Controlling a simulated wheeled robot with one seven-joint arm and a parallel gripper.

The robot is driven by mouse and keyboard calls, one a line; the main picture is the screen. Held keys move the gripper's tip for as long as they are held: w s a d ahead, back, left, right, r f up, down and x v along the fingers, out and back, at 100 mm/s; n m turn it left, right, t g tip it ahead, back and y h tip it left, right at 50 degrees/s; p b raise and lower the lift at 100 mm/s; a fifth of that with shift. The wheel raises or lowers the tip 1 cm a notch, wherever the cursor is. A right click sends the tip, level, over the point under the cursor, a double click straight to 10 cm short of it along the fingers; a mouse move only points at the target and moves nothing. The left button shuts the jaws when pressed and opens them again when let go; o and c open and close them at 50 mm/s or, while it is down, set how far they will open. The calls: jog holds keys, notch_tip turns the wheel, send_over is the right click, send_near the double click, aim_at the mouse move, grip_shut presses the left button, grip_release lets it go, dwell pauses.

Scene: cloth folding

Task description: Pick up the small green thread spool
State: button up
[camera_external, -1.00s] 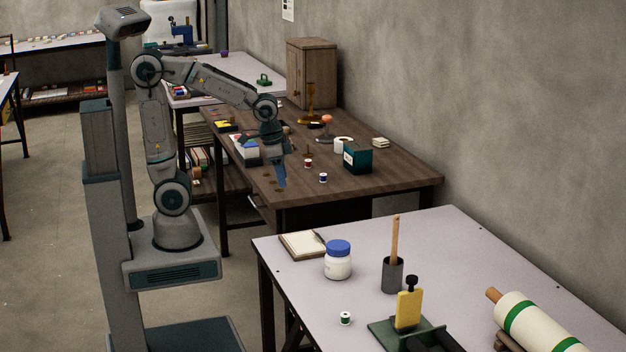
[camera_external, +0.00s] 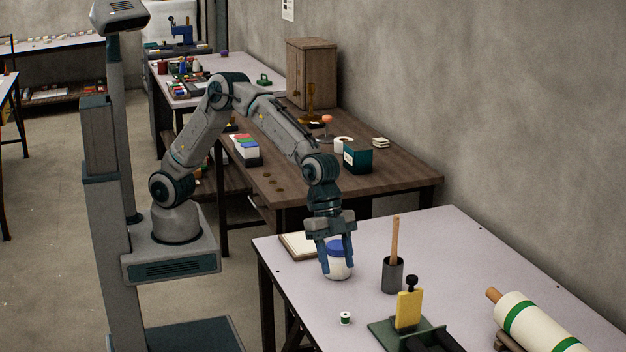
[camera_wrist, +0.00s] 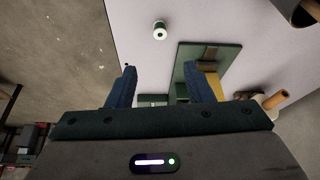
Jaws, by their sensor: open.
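The small green thread spool (camera_external: 345,318) stands upright near the left front edge of the pale table (camera_external: 450,250). In the wrist view the spool (camera_wrist: 160,30) shows its pale top, ahead of and between my fingers. My gripper (camera_external: 338,270) is open and empty, pointing down in front of the white jar with a blue lid (camera_external: 338,245). In the wrist view my gripper (camera_wrist: 160,85) shows its two blue fingers well apart. The spool is clear of the fingers.
A green-based tool with a yellow block (camera_external: 408,310) stands right of the spool. A dark cup with a wooden stick (camera_external: 392,274) stands behind. A notebook (camera_external: 298,245) lies by the jar. A green-striped roll (camera_external: 535,322) lies at right.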

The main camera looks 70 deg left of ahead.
send_near(348, 327)
jog(key=shift+x, duration=1.2)
jog(key=x, duration=0.5)
jog(key=shift+w+a+f, duration=0.15)
jog(key=shift+a+f, duration=0.05)
jog(key=shift+a, duration=0.2)
grip_shut()
